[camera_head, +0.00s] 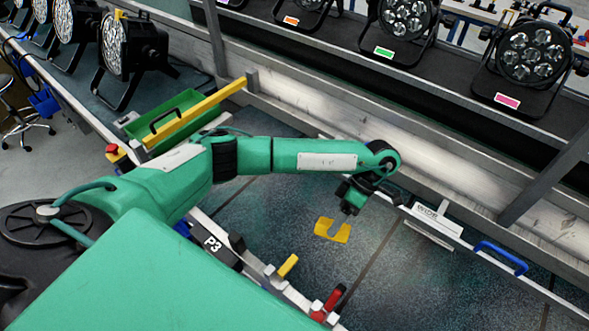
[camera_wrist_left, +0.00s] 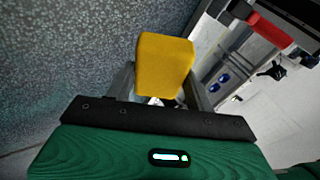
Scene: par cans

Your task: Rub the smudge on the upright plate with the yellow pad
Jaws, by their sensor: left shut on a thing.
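My left gripper (camera_head: 345,208) reaches over the dark speckled work surface. It is shut on the yellow pad (camera_head: 325,229), which sits at its fingertips. In the left wrist view the yellow pad (camera_wrist_left: 164,65) is a block between the two fingers (camera_wrist_left: 160,92). In the head view the pad looks notched where the gripper overlaps it. Whether it touches the surface cannot be told. A pale plate marked "WIDE" (camera_head: 437,219) is right of the gripper, apart from the pad; I cannot tell whether it is the task's plate. I see no clear smudge. My right gripper is out of view.
A green tray (camera_head: 186,101) and a yellow bar (camera_head: 195,115) lie at the left. A blue handle (camera_head: 501,257) is at the right. Small yellow (camera_head: 288,265) and red (camera_head: 334,297) items line the front rail. Several stage lamps (camera_head: 525,52) stand on the back shelf.

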